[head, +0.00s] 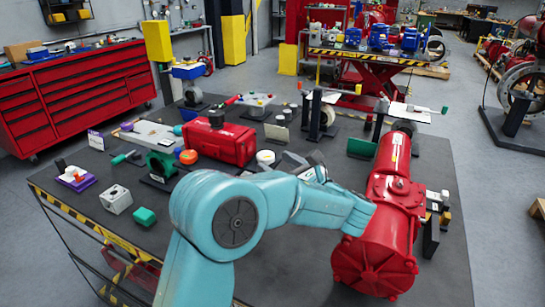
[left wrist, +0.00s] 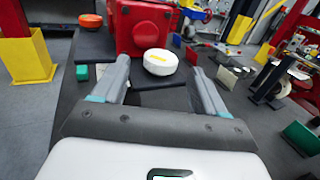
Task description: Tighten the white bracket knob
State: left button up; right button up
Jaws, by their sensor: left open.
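The white round knob (head: 265,157) sits beside the red housing in the head view. In the left wrist view the white knob (left wrist: 160,62) has a yellow mark on its top and appears between the fingertips, slightly beyond them. My left gripper (left wrist: 160,70) is open and empty, with one finger on each side of the knob's outline and no visible contact. In the head view the left gripper (head: 292,160) is just right of the knob, partly hidden by my teal arm. The bracket under the knob is mostly hidden. My right gripper is not in view.
A red housing (head: 218,140) stands just behind the knob, with an orange knob (head: 188,157) to its left. A large red valve actuator (head: 385,220) stands at the right. Small blocks and parts crowd the dark table.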

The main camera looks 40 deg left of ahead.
aim_at(268, 161)
pick_arm(q)
jog(key=shift+w+a, duration=0.15)
jog(key=shift+a, duration=1.3)
jog(key=shift+d, duration=0.1)
jog(key=c, duration=1.1)
jog(key=shift+o, duration=0.2)
jog(key=m+t, duration=0.1)
jog(key=m+t+h+b, duration=0.1)
jog(key=t, duration=0.1)
jog(key=m+t+b, duration=0.1)
jog(key=t, duration=0.1)
jog(key=shift+s+a+f, duration=0.1)
jog(key=shift+s+a, duration=0.1)
jog(key=shift+s, duration=0.2)
jog(key=shift+m+t+h+b, duration=0.3)
jog(key=shift+m+t+h, duration=0.3)
jog(key=shift+m+t, duration=0.25)
jog(key=shift+r, duration=0.2)
